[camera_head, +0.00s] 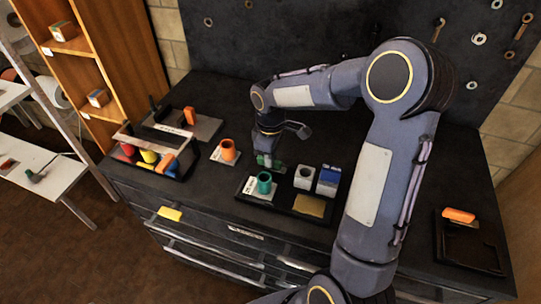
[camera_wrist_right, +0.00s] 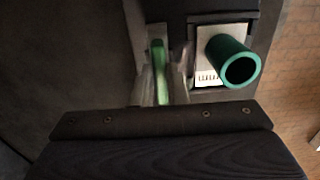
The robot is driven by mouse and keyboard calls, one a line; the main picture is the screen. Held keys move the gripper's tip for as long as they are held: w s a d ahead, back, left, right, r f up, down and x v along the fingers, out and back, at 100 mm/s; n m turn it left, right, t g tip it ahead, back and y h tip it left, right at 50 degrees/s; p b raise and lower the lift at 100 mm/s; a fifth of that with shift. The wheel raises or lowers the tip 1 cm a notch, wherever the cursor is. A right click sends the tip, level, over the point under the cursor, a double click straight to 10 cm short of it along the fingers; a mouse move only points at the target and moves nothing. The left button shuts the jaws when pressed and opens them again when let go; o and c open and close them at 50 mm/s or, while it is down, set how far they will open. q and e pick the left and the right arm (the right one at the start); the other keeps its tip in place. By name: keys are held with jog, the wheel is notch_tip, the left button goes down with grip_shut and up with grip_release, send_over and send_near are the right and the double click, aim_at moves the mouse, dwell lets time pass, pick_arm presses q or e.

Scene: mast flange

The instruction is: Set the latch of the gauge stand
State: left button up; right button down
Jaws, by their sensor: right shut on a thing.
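My right gripper (camera_head: 266,160) points down at the back left edge of a dark tray-like stand (camera_head: 273,205) on the bench. It is shut on a small green piece (camera_head: 275,168), which looks like a latch lever. In the right wrist view, the green piece (camera_wrist_right: 160,72) stands between the two fingers (camera_wrist_right: 164,78). A green ring-shaped cup (camera_head: 264,183) sits on a white labelled plate in the stand, just in front of the gripper. It also shows in the wrist view (camera_wrist_right: 236,62), apart from the fingers. The base of the green piece is partly hidden. My left gripper is out of view.
A grey holed block (camera_head: 304,177), a blue block (camera_head: 328,180) and a gold plate (camera_head: 309,206) are right of the cup. An orange cup (camera_head: 228,150) and a bin of coloured pieces (camera_head: 147,162) stand left. A dark holder (camera_head: 466,245) lies far right.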

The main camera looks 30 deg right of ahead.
jog(key=shift+n, duration=0.3)
jog(key=c, duration=1.4)
grip_release()
jog(key=shift+c, duration=0.2)
jog(key=shift+r, duration=0.1)
notch_tip(320, 180, up, 7)
jog(key=shift+r, duration=0.35)
